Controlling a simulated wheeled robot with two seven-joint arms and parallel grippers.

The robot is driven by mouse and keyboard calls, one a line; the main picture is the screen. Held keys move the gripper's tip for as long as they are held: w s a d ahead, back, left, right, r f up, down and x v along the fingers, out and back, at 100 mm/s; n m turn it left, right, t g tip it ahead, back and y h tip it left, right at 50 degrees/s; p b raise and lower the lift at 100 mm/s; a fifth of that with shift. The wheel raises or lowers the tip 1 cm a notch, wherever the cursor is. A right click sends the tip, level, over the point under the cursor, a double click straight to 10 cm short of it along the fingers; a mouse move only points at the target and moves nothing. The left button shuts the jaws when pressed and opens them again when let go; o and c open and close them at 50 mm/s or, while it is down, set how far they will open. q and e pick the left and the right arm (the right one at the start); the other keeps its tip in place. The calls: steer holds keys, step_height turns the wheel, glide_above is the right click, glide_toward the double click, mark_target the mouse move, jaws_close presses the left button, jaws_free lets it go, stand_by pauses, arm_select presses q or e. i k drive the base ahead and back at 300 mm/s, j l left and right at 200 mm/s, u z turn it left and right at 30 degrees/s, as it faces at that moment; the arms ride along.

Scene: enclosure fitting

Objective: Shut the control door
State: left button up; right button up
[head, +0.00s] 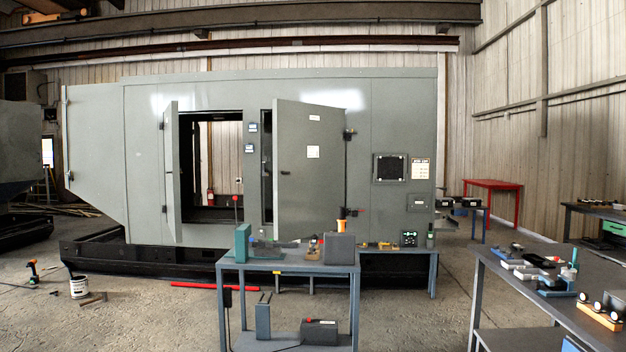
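A large grey-green enclosure (405,120) stands across the middle of the head view. Two of its doors stand open. The wider door (300,170), with white labels and a small dark handle, is hinged on its right side and swung outward, with a dark gap along its left edge. The narrower door (171,185) is hinged at the left of a see-through opening and stands nearly edge-on. No label readable here tells which one is the control door. Neither of my grippers is in view.
A blue-grey workbench (290,268) with tools and a grey box stands in front of the wider door. A low bench (405,256) stands behind it, and a tool table (530,280) fills the lower right.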

mark_target(309, 142)
steer(key=i+l+z, duration=0.3)
steer(key=i, duration=0.55)
steer(key=i+z, duration=0.3)
steer(key=i, duration=0.55)
steer(key=i+z, duration=0.1)
steer(key=i, duration=0.6)
steer(key=i+j+z, duration=0.15)
steer(key=i, duration=0.6)
steer(key=i+z, duration=0.1)
steer(key=i, duration=1.4)
steer(key=i+u, duration=0.25)
steer(key=i, duration=0.5)
steer(key=i+l+u, duration=0.15)
steer(key=i+u, duration=0.15)
steer(key=i, duration=0.4)
steer(key=i+l+u, duration=0.15)
steer(key=i+u, duration=0.15)
steer(key=i, duration=1.05)
steer(key=i+u, duration=0.95)
steer(key=i+j+u, duration=0.1)
steer(key=i+u, duration=0.45)
steer(key=u, duration=0.15)
